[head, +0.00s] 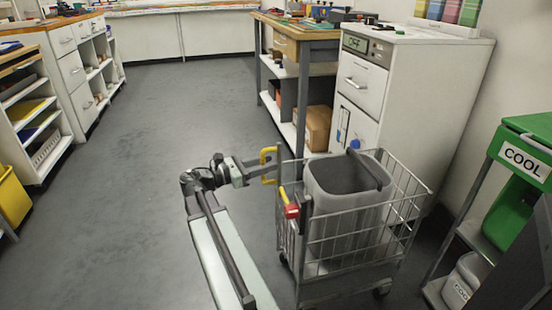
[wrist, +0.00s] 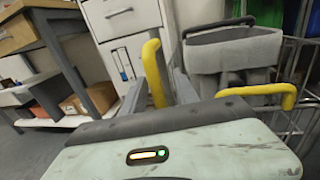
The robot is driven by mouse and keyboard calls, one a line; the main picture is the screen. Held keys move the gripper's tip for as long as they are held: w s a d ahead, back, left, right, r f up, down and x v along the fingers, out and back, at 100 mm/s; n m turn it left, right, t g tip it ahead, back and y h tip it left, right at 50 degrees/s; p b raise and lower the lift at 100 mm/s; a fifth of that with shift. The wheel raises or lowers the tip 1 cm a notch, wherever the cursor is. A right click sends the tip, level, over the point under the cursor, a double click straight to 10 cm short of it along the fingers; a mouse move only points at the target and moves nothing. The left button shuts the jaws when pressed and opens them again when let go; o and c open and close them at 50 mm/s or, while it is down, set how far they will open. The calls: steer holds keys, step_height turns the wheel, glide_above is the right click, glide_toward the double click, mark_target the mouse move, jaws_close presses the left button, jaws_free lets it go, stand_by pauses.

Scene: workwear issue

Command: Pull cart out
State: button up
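The cart (head: 345,230) is a wire basket trolley on castors, right of centre in the head view, with a grey bin (head: 345,190) standing in it. A yellow handle (head: 269,153) sticks out at its left side, and a red-ended yellow part (head: 291,209) sits beside it. My gripper (head: 257,167) is at the yellow handle. In the wrist view, the upright piece of the handle (wrist: 154,70) stands between my two grey fingers (wrist: 160,88), which look spread, with gaps beside it. Whether they touch it is hard to tell. The handle's other part runs to the right.
A white drawer cabinet (head: 362,90) and a workbench (head: 295,35) stand behind the cart. Shelves and drawers (head: 75,65) line the left. The grey floor (head: 160,110) between is clear.

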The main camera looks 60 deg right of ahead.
steer(key=v, duration=0.7)
steer(key=shift+a, duration=0.25)
steer(key=shift+w, duration=0.1)
